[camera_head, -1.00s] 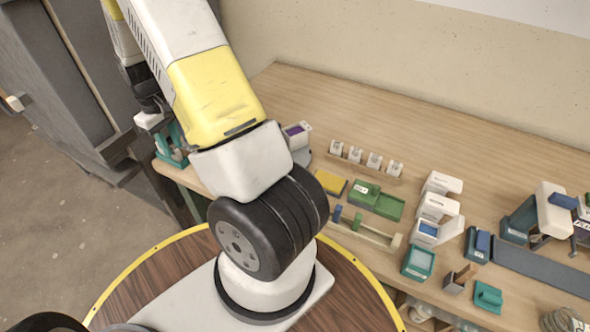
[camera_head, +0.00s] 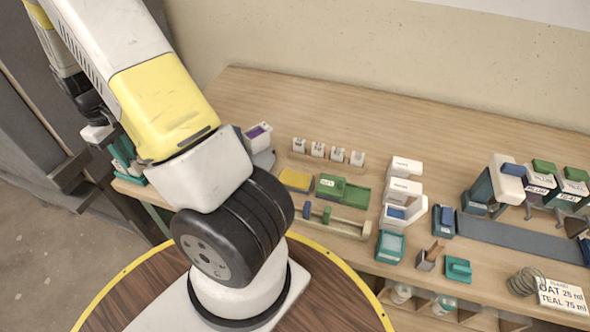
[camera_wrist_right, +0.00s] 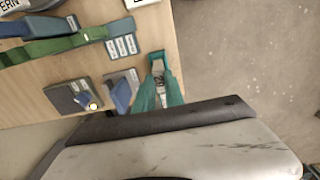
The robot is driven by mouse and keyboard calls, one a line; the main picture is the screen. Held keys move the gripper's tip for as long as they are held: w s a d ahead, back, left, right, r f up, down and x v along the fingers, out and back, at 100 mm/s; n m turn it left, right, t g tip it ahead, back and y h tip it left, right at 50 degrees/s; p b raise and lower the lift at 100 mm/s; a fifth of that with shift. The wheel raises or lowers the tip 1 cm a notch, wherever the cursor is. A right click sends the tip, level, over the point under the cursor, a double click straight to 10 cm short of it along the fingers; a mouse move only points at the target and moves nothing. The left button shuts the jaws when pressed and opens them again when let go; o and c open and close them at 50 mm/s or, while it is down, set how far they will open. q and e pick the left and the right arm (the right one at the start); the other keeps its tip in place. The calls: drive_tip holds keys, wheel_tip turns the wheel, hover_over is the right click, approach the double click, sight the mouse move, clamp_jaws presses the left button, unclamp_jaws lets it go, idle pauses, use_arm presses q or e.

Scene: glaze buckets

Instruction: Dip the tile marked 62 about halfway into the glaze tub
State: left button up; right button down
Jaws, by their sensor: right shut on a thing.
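My right gripper (camera_head: 123,153) is at the far left in the head view, by the table's left end. Its teal fingers (camera_wrist_right: 172,92) show in the right wrist view, shut on a small pale tile (camera_wrist_right: 159,68); its marking is too small to read. A light tub with purple glaze (camera_head: 258,132) stands on the table to the right of this gripper, apart from it. Several small white marked tiles (camera_head: 318,149) stand in a wooden rack; their numbers are unreadable. My left gripper is not in view.
A yellow pad (camera_head: 296,179), a green box (camera_head: 343,191) and white holders (camera_head: 401,191) stand mid-table. A teal box (camera_head: 390,246) is near the front edge. A grey strip (camera_head: 515,236) and a sign (camera_head: 563,297) are at right. The table's back is clear.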

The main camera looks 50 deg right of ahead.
drive_tip(key=shift+r, duration=2.75)
